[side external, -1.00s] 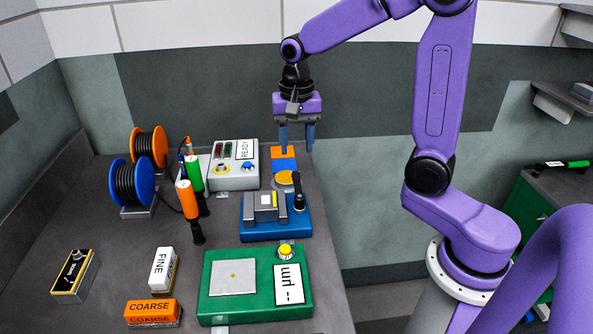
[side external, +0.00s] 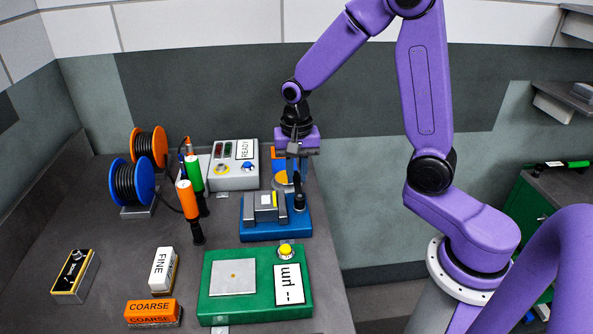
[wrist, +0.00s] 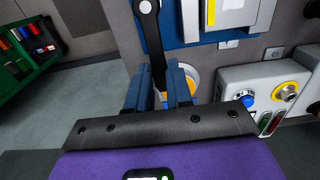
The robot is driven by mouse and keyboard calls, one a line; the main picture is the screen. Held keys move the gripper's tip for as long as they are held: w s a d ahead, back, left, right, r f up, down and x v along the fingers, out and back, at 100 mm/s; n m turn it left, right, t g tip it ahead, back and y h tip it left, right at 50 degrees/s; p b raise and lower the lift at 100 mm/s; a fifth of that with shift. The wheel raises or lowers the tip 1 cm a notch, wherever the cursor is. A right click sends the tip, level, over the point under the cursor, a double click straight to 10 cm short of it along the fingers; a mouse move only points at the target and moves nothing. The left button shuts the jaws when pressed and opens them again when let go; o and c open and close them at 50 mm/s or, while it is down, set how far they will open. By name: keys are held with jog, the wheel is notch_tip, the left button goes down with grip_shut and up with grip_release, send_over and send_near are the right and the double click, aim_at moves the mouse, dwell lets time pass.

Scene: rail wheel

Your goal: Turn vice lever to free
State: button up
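The vice (side external: 265,212) is a blue base with grey jaws and a yellow strip on the bench; in the wrist view its blue base (wrist: 178,25) shows at the top. Its black lever (side external: 299,201) stands at its right side. In the wrist view the lever (wrist: 153,40) runs from a round, pale-capped end at the top down toward the gap between my fingers. My gripper (side external: 297,182) points down at the lever's upper part. In the wrist view its blue fingers (wrist: 160,70) are apart, one on each side of the lever's line. I cannot tell whether they touch it.
A grey box with a READY label (side external: 235,165) stands behind the vice. A green gauge base (side external: 235,305) lies in front. Orange and green handled tools (side external: 190,200) stand to the left. Open floor lies right of the bench edge.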

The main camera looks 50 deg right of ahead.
grip_shut()
